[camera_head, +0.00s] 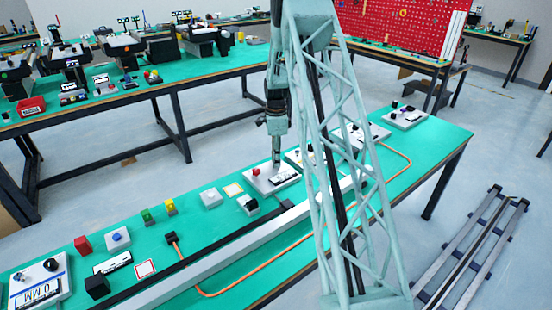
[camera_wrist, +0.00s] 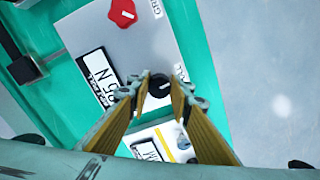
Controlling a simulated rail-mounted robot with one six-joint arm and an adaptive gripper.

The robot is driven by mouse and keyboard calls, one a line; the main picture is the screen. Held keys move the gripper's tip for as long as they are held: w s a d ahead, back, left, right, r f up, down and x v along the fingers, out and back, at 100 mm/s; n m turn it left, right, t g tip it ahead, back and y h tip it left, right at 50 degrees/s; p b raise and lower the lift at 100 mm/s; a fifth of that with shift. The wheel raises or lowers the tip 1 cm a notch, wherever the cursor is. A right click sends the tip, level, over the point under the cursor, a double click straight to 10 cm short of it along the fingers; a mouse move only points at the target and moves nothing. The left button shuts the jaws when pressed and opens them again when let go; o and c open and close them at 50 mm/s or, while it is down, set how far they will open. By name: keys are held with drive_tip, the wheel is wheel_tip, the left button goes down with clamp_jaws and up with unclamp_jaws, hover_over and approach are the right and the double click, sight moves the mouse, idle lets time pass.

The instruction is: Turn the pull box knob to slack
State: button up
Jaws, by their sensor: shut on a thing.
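The pull box (camera_wrist: 155,45) is a light grey plate with a red knob (camera_wrist: 122,12), a black knob (camera_wrist: 159,86) and a black-and-white label reading "5 N" (camera_wrist: 100,78). The letters "PULL" show beside the black knob. In the wrist view my gripper (camera_wrist: 160,88) has its two yellow-backed fingers on either side of the black knob, shut on it. In the head view the pull box (camera_head: 262,187) stands on the near green table under my gripper (camera_head: 276,162), with its red knob (camera_head: 256,171) to the left. The black knob is hidden there by the fingers.
A second grey box with a label (camera_wrist: 150,146) lies close beside the pull box. A long rail (camera_head: 235,258) runs along the table front, with an orange cable (camera_head: 270,285).

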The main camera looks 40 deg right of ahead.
drive_tip(key=n+p, duration=0.1)
drive_tip(key=n, duration=0.2)
drive_tip(key=shift+n, duration=0.4)
drive_tip(key=n+p, duration=0.1)
drive_tip(key=n, duration=0.3)
drive_tip(key=shift+s+n, duration=0.15)
drive_tip(key=shift+n, duration=0.15)
drive_tip(key=n+p, duration=0.1)
drive_tip(key=n, duration=0.3)
drive_tip(key=shift+s, duration=0.1)
drive_tip(key=n+p, duration=0.1)
drive_tip(key=n, duration=0.8)
drive_tip(key=shift+s+d, duration=0.1)
drive_tip(key=n, duration=0.4)
drive_tip(key=shift+d+n+p, duration=0.1)
drive_tip(key=shift+n+p, duration=0.3)
drive_tip(key=n, duration=0.4)
drive_tip(key=shift+d+n, duration=0.1)
drive_tip(key=shift+n, duration=2.1)
